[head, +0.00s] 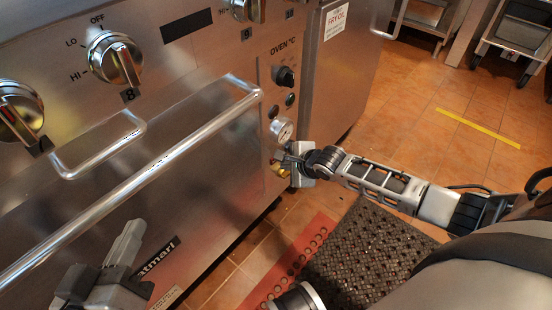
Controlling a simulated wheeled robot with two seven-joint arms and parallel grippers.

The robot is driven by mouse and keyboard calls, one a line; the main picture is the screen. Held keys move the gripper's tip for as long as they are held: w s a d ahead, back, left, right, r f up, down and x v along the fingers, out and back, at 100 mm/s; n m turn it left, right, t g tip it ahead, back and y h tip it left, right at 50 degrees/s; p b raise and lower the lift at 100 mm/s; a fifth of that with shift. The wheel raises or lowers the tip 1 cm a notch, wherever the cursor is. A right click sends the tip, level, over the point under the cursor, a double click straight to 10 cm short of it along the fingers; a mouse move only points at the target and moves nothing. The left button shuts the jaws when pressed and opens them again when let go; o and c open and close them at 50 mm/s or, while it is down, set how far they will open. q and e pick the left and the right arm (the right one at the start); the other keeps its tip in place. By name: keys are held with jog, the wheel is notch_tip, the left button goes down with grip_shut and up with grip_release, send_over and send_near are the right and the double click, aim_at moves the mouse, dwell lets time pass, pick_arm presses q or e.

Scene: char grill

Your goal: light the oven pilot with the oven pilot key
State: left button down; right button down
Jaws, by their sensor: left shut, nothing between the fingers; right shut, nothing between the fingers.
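A small brass-coloured piece (281,170), possibly the oven pilot key, shows below the gauge. My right gripper (287,160) is at this piece, close against the panel. It is shut with nothing held, and it partly hides the piece. My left gripper (130,232) is shut and empty at the lower left, in front of the oven door. No flame shows.
A long oven door handle (160,160) sticks out across the range front, with a shorter bent handle (98,148) above it. Burner knobs (115,60) stand along the top. A dark perforated mat (365,250) lies on the tiled floor. Open floor lies to the right.

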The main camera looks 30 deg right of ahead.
jog(key=shift+w+a, duration=0.1)
jog(key=shift+w, duration=0.1)
jog(key=shift+w+a+r, duration=0.1)
jog(key=shift+w, duration=0.15)
jog(key=shift+w+a, duration=0.15)
jog(key=shift+w, duration=0.25)
dwell(2.0)
dwell(3.1)
jog(key=shift+s+d+p, duration=0.3)
jog(key=shift+s+p, duration=0.5)
jog(key=shift+p, duration=0.3)
